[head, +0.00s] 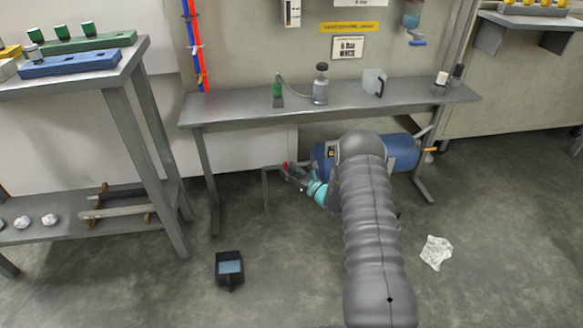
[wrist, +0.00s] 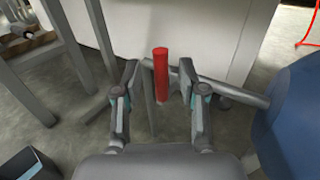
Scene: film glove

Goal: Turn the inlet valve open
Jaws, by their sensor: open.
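A red upright handle (wrist: 160,72), which looks like the inlet valve's, stands by a grey pipe (wrist: 232,90) running from the blue tank (wrist: 296,115) in the wrist view. My gripper (wrist: 158,84) is open, with one finger on each side of the red handle and visible gaps on both sides. The handle's lower end and its joint with the pipe are hard to make out. In the head view, a small part of the red handle (head: 286,165) shows at the tips of my gripper (head: 290,172). My arm hides part of the blue tank (head: 405,153).
A grey bench (head: 230,115) stands above and behind the tank. Its legs and the left shelf unit (head: 120,105) flank the space. A dark bin (head: 230,282) and a crumpled clear sheet (head: 436,252) lie on the floor. An orange handle (head: 430,150) is at the tank's right end.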

